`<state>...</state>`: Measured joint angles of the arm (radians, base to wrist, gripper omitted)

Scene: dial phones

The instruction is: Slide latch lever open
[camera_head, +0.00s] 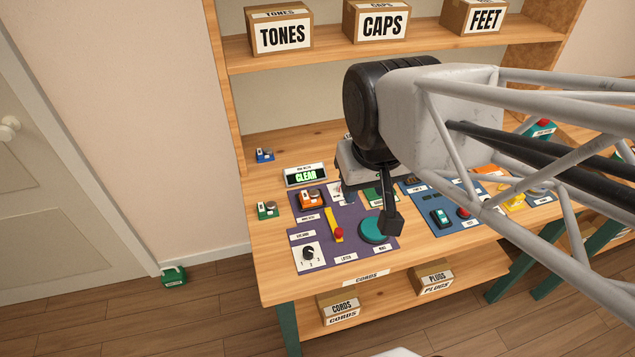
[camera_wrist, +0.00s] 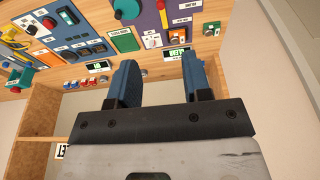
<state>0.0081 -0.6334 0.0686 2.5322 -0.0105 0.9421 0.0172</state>
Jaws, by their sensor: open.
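The latch lever (camera_head: 333,226) is a yellow strip with a red knob on the purple panel (camera_head: 317,232) at the left of the bench. A label that seems to read LATCH lies below it. The lever also shows in the wrist view (camera_wrist: 152,32), beyond the fingertips. My gripper (camera_head: 391,221) hangs above the panel, right of the lever, over the edge of the round teal button. The head view shows one dark finger clearly. In the wrist view my gripper (camera_wrist: 158,63) has its two blue fingers apart with nothing between them, and it is not touching the lever.
On the purple panel are the teal button (camera_head: 372,230), a black dial (camera_head: 308,253) and an orange device (camera_head: 311,198). A display reading CLEAR (camera_head: 306,176) stands behind. A blue panel (camera_head: 450,211) lies right. Boxes sit on the shelves above and below.

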